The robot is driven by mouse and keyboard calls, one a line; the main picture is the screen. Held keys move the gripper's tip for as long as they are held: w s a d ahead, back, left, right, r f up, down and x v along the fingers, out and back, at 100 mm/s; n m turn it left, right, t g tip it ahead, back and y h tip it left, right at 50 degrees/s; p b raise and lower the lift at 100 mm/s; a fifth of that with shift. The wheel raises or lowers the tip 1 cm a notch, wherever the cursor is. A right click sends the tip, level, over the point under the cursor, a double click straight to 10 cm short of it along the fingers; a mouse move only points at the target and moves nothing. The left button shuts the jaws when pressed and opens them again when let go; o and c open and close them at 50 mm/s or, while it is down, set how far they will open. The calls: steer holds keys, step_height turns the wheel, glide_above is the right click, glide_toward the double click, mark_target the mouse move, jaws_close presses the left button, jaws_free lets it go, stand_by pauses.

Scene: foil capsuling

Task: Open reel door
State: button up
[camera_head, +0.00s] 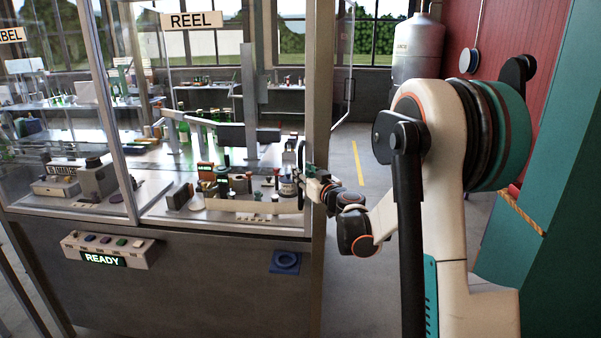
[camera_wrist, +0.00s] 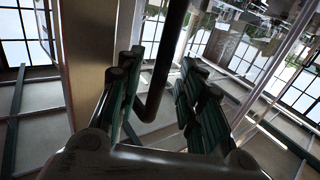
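The reel door (camera_head: 215,90) is a clear panel in a metal frame under a REEL sign (camera_head: 192,20). It looks closed in the head view. Its dark handle (camera_head: 301,160) stands near the right post, partly hidden by my gripper (camera_head: 314,184). In the wrist view, the dark handle bar (camera_wrist: 172,50) runs down between the two teal-padded fingers of my gripper (camera_wrist: 160,72) and bends near its lower end. The fingers are apart, with a visible gap on either side of the bar.
The machine's metal post (camera_head: 319,110) stands close beside my gripper. Another glass panel (camera_head: 343,60) stands out at the far right side.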

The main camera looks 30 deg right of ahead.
steer(key=shift+w, duration=1.25)
jaws_close()
